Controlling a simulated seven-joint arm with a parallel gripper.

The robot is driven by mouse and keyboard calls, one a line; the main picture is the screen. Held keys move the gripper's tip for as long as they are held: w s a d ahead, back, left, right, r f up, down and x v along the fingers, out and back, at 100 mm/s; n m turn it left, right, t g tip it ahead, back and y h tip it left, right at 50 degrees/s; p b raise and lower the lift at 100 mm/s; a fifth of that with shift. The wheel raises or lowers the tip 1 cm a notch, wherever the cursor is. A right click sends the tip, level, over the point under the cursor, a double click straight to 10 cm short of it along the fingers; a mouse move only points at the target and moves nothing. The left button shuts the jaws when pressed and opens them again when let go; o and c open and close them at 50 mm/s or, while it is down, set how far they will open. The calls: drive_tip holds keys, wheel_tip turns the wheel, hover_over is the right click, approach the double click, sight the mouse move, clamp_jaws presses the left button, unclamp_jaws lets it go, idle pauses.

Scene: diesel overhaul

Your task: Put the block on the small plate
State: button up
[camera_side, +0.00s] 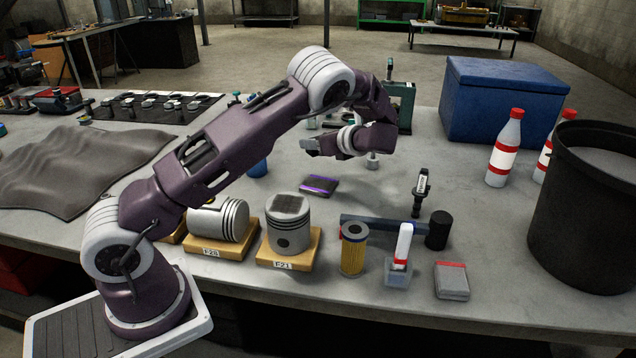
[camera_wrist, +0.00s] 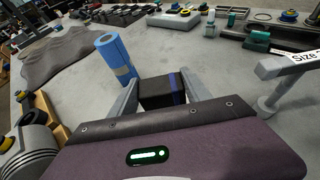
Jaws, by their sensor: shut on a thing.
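In the wrist view, a dark block (camera_wrist: 160,91) with a blue-violet stripe near its right side sits between the two grey fingers of my gripper (camera_wrist: 161,78), which is shut on it. In the side view my gripper (camera_side: 309,146) points left above the middle of the table; the held block is hard to make out there. A flat dark piece with a purple stripe (camera_side: 319,185) shows on the table just below my gripper in the side view. I cannot tell for sure whether it is the small plate.
Two pistons on wooden stands (camera_side: 290,222), a yellow filter (camera_side: 353,250) and a black cylinder (camera_side: 438,230) stand at the front. A blue roll (camera_wrist: 112,50) stands beyond my fingers. A blue box (camera_side: 495,100), bottles (camera_side: 505,150) and a black bin (camera_side: 585,215) are at the right.

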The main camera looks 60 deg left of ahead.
sight(319, 183)
wheel_tip(319, 183, down, 10)
drive_tip(key=shift+r, duration=0.2)
drive_tip(key=shift+f, duration=0.15)
drive_tip(key=o, duration=1.5)
drive_tip(key=shift+c, duration=0.2)
